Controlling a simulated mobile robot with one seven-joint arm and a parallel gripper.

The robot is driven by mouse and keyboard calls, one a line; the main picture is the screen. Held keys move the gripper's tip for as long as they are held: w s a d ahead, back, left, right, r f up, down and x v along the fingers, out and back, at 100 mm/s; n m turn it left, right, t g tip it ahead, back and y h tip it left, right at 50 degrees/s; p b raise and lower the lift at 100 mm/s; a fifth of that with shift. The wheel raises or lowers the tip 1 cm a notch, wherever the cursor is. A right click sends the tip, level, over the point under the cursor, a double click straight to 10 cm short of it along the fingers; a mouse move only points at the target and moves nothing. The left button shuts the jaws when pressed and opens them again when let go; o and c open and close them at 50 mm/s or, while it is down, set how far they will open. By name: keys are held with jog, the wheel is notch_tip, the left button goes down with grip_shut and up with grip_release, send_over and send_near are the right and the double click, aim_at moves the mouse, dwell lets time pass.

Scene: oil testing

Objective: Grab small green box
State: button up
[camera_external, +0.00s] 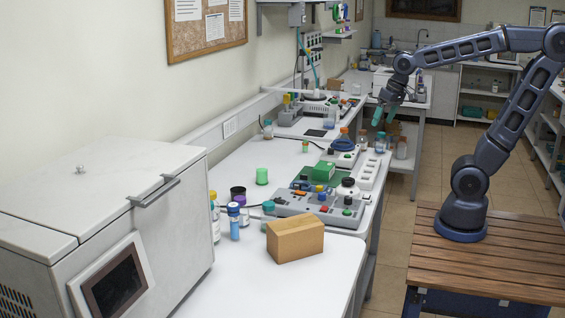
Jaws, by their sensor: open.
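A small green box (325,171) lies on the equipment on the white bench, near the bench's right side. My gripper (384,116) hangs at the upper right of the box in the picture, pointing down, with teal fingertips. It is open and apart from the box, with nothing seen between its fingers. The gap in depth between gripper and box is hard to judge.
A control panel with knobs (315,206) sits in front of the box, and a white-and-black jar (348,188) stands beside it. Bare bench shows left of the green cylinder.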

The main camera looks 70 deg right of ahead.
jog(key=w+d+f+m+g, duration=0.1)
jog(key=w+d+f+m, duration=0.2)
jog(key=w, duration=0.4)
jog(key=w+d+f+m+g, duration=0.1)
jog(key=w+d+f+m, duration=0.1)
jog(key=w+d+m, duration=0.3)
jog(key=m+g, duration=0.1)
jog(key=m, duration=0.5)
send_over(324, 165)
notch_tip(324, 165, down, 13)
jog(key=shift+a+r, duration=0.1)
notch_tip(324, 165, down, 11)
jog(key=shift+r, duration=0.2)
jog(key=c, duration=1.1)
